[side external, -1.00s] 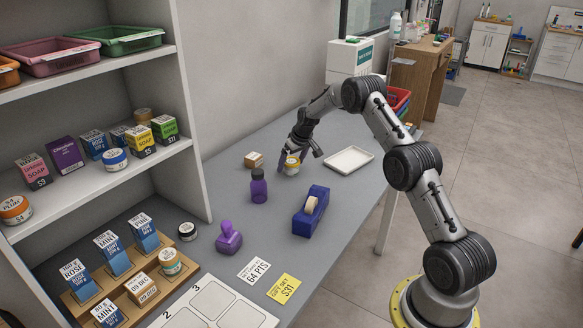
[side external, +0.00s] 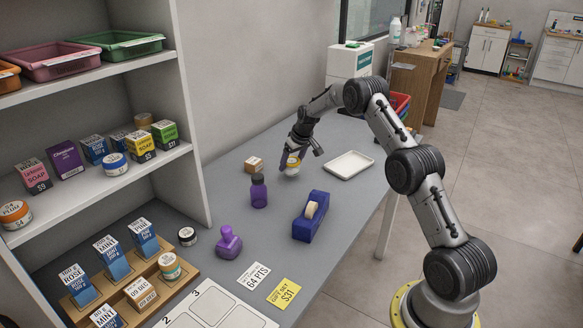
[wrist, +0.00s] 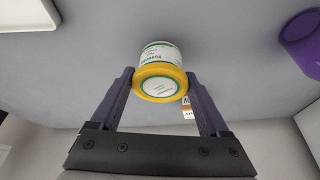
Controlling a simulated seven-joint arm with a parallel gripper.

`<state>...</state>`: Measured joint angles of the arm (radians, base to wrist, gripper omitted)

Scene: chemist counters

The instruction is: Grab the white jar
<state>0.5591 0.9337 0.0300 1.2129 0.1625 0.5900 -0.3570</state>
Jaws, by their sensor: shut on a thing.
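The white jar (side external: 292,163) has a yellow lid and a printed label. It is on the grey counter, or just above it, between the small box and the white tray; I cannot tell if it touches the counter. My gripper (side external: 294,160) reaches down around it and is shut on it. In the wrist view the jar (wrist: 161,70) sits between the two fingertips of my gripper (wrist: 160,82), its yellow lid facing the camera.
A small brown box (side external: 254,165) and a purple bottle (side external: 259,191) stand close by on the left. A white tray (side external: 349,166) lies to the right. A blue tape dispenser (side external: 311,217) and a purple stamp (side external: 228,242) are nearer. A shelf unit (side external: 192,120) stands on the left.

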